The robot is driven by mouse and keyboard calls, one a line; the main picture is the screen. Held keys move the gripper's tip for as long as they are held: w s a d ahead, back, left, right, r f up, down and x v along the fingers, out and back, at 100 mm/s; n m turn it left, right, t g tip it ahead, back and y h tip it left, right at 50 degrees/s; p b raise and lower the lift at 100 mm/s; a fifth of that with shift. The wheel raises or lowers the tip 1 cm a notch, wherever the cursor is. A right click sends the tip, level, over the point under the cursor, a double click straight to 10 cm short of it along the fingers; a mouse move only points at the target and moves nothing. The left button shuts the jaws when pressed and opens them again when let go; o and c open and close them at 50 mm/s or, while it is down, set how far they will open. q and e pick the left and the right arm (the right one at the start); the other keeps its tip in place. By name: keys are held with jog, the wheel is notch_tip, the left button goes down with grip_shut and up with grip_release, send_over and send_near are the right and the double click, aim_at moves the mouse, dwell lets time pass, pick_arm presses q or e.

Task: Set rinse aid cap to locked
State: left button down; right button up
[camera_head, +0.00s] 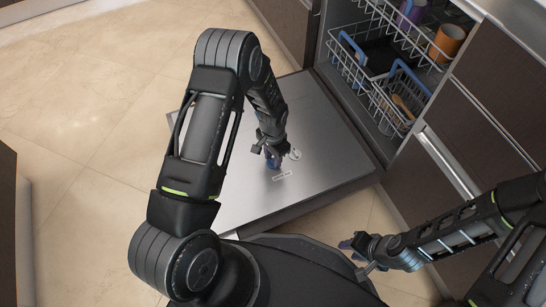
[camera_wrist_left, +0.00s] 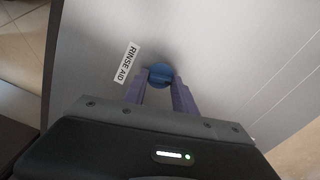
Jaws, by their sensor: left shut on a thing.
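The blue rinse aid cap (camera_wrist_left: 160,74) sits on the inner face of the open dishwasher door, right of the "RINSE AID" label (camera_wrist_left: 127,62). The door (camera_head: 240,205) lies folded down. My left gripper (camera_wrist_left: 159,88) is shut on the cap, one purple finger on each side. In the head view my left gripper (camera_head: 272,160) reaches down to the door, and the cap is mostly hidden. The label shows there too (camera_head: 282,176). The cap's turn mark cannot be made out. My right gripper (camera_head: 348,244) hangs at the lower right, away from the door; its finger gap is unclear.
A round pale fitting (camera_head: 295,154) lies on the door beside my left gripper. The dishwasher racks (camera_head: 385,95) hold an orange cup (camera_head: 448,41) and a purple cup (camera_head: 411,12). Brown cabinet fronts (camera_head: 500,90) stand at the right. Tiled floor (camera_head: 90,110) is clear at the left.

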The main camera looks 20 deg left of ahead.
pick_arm(q)
jog(key=shift+m, duration=1.7)
jog(key=c, duration=1)
grip_release()
notch_tip(320, 180, up, 8)
jog(key=p, duration=0.3)
jog(key=shift+f, duration=0.1)
jog(key=shift+s, duration=0.1)
